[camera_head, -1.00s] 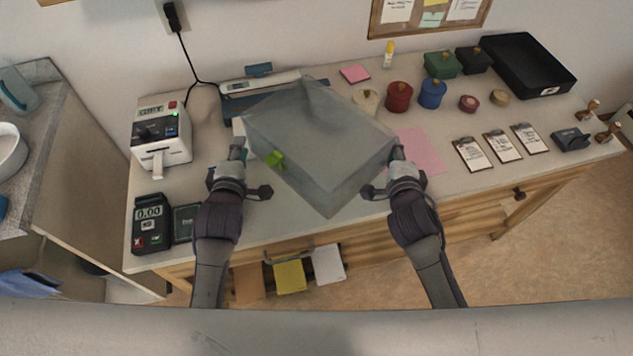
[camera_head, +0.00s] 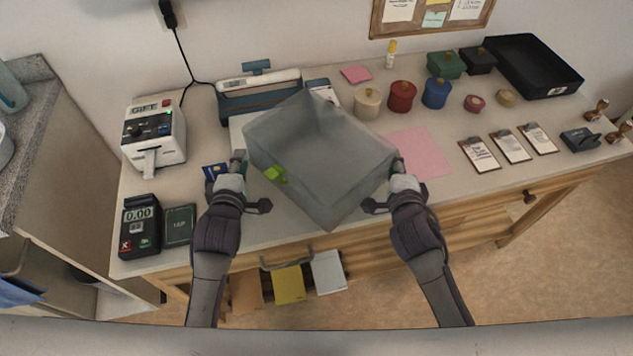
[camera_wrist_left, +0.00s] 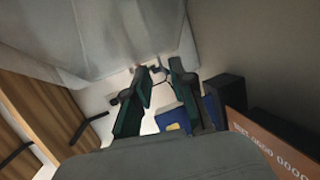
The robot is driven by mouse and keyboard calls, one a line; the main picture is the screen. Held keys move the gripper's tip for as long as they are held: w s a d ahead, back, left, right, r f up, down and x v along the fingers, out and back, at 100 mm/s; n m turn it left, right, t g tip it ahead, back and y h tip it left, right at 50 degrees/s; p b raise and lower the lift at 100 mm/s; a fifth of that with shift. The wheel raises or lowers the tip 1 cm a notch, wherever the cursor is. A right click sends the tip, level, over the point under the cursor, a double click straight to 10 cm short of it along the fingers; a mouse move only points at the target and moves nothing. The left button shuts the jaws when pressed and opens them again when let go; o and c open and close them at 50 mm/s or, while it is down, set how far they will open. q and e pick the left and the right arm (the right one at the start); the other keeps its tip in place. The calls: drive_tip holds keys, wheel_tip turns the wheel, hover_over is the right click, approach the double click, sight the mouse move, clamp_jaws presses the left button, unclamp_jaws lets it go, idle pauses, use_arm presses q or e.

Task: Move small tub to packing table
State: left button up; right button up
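The small tub (camera_head: 318,165) is a grey, see-through box in the middle of the head view, turned cornerwise and held in the air above the table. A bright green piece (camera_head: 276,174) shows at its left side. My left gripper (camera_head: 238,163) is at the tub's left corner and my right gripper (camera_head: 398,166) at its right corner. In the left wrist view the tub's wall (camera_wrist_left: 100,40) fills the top, with my left fingers (camera_wrist_left: 158,75) at its edge. The right fingertips are partly hidden. The wooden table (camera_head: 300,222) with a pale top lies below.
A label printer (camera_head: 153,140), card terminal (camera_head: 140,227) and blue-grey device (camera_head: 255,95) stand on the left. Round boxes (camera_head: 402,97), clipboards (camera_head: 480,153) and a black tray (camera_head: 533,68) fill the right. A pink sheet (camera_head: 420,153) lies right of the tub.

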use_arm(q)
drive_tip(key=o, duration=0.4)
drive_tip(key=shift+a+r, duration=0.1)
drive_tip(key=shift+a, duration=0.3)
use_arm(e)
drive_tip(key=shift+d, duration=0.45)
drive_tip(key=o, duration=0.5)
drive_tip(key=shift+c, duration=0.2)
drive_tip(key=shift+d, duration=0.1)
use_arm(q)
drive_tip(key=v, duration=1.2)
use_arm(e)
drive_tip(key=v, duration=1.2)
